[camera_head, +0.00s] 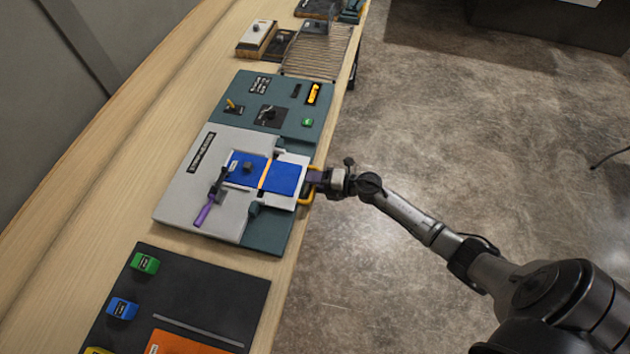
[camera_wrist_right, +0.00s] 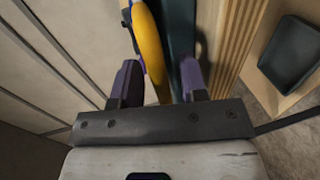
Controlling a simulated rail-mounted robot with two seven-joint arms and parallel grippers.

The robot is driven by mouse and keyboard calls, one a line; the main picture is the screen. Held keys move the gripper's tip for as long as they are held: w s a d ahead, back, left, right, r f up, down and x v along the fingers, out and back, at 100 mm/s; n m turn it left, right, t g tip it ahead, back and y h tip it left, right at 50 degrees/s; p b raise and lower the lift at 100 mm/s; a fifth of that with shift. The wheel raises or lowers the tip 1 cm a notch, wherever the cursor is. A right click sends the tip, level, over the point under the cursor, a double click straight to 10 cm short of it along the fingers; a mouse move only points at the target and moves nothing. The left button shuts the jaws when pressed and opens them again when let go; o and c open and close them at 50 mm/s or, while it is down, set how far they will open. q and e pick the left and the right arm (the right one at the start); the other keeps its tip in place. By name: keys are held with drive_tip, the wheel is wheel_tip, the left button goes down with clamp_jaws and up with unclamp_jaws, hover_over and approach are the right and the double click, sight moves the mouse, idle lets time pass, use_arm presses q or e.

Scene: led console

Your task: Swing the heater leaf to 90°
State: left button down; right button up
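The console has a light grey plate (camera_head: 178,202) with a blue panel (camera_head: 284,180) crossed by an orange stripe. A purple-handled lever (camera_head: 204,213) lies at the plate's left. A yellow handle (camera_head: 304,199) is at the console's right edge. Which part is the heater leaf, I cannot tell for sure. My right gripper (camera_head: 313,178) is at this handle. In the right wrist view, its two dark purple fingers (camera_wrist_right: 160,80) stand apart, with the yellow handle (camera_wrist_right: 152,50) between them and space beside it. My left gripper is out of view.
A teal panel (camera_head: 240,90) with switches and a green button adjoins the plate. A wire rack (camera_head: 322,52) stands farther back. A dark board (camera_head: 190,285) with coloured blocks lies in front. Open floor (camera_head: 420,120) is to the right of the wooden table (camera_head: 130,190).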

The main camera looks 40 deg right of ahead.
drive_tip(key=shift+c, duration=0.4)
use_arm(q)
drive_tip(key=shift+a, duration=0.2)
use_arm(e)
clamp_jaws()
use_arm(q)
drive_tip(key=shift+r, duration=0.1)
